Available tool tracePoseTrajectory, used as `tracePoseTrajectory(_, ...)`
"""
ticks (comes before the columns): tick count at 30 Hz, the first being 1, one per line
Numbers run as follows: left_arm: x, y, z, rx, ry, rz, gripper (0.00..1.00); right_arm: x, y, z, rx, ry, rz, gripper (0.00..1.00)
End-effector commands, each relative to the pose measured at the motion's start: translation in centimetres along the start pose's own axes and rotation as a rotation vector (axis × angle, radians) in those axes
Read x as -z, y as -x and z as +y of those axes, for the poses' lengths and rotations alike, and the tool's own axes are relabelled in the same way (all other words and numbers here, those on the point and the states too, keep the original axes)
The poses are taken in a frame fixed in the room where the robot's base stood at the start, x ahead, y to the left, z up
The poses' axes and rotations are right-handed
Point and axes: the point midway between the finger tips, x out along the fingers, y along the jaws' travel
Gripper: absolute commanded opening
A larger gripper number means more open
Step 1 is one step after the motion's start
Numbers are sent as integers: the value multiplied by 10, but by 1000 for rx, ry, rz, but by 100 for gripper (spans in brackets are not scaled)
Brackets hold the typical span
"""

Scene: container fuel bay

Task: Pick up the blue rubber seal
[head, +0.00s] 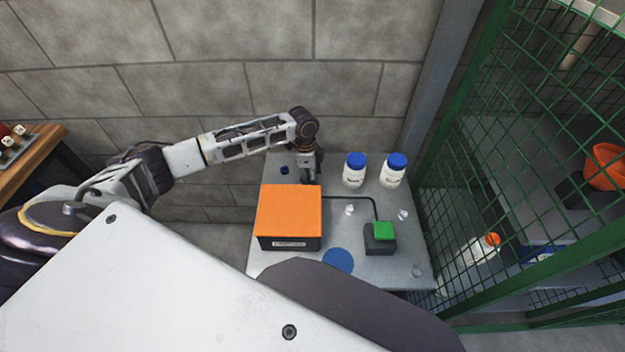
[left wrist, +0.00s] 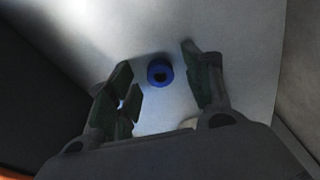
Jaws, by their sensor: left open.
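The blue rubber seal (left wrist: 160,72) is a small blue ring with a dark hole, lying flat on the grey table. In the left wrist view it lies ahead of and between my open fingertips, apart from both. In the head view the small dark blue seal (head: 284,170) is near the table's back left corner. My left gripper (head: 307,178) points down just to its right, behind the orange box; its fingers are partly hidden there. The gripper (left wrist: 157,80) is open and empty in the left wrist view. My right gripper is not in view.
The orange-topped box (head: 290,212) stands in front of my left gripper. Two white bottles with blue lids (head: 354,172) (head: 393,172) stand to the right. A dark block with a green top (head: 380,240) and a blue disc (head: 338,260) are nearer the front. Green mesh (head: 475,130) bounds the right.

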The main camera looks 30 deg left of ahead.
Motion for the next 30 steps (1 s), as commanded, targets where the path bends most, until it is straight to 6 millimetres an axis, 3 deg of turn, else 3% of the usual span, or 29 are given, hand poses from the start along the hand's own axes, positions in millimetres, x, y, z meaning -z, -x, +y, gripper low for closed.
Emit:
tracePoseTrajectory(3,0,0,0,0,0,0,51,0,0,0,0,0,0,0)
tracePoseTrajectory(12,0,0,0,0,0,0,14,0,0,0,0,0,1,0)
tracePoseTrajectory(23,0,1,0,0,0,0,14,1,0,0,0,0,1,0)
tracePoseTrajectory(30,2,15,-1,1,0,1,14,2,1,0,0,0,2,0)
